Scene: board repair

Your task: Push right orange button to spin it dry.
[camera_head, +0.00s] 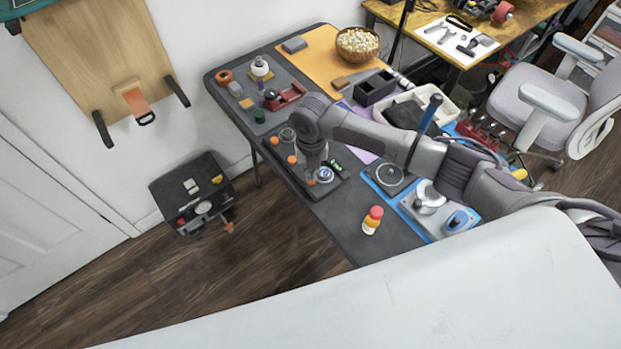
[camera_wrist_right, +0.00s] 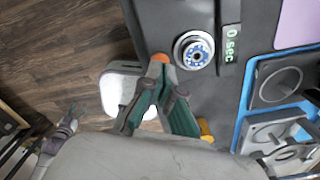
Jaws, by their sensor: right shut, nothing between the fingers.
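A dark machine (camera_head: 328,191) on the table bears a row of orange buttons. The right orange button (camera_head: 311,182) is at the near end, partly covered by my right gripper (camera_head: 316,163). The right wrist view shows the orange button (camera_wrist_right: 160,58) right at the tips of my right gripper (camera_wrist_right: 158,72). The gripper is shut and empty, pointing down at it; I cannot tell whether the tips touch it. A round spinner with a blue-and-white ring (camera_wrist_right: 194,50) sits beside the button. A green display (camera_wrist_right: 231,44) reads "0 sec". My left gripper is not in view.
A blue tray with a round plate (camera_head: 389,175) and a red-and-yellow bottle (camera_head: 373,219) stand right of the machine. Near the table's left side are a green-capped jar (camera_head: 259,116) and a red device (camera_head: 285,96). The table's left edge is close to the buttons.

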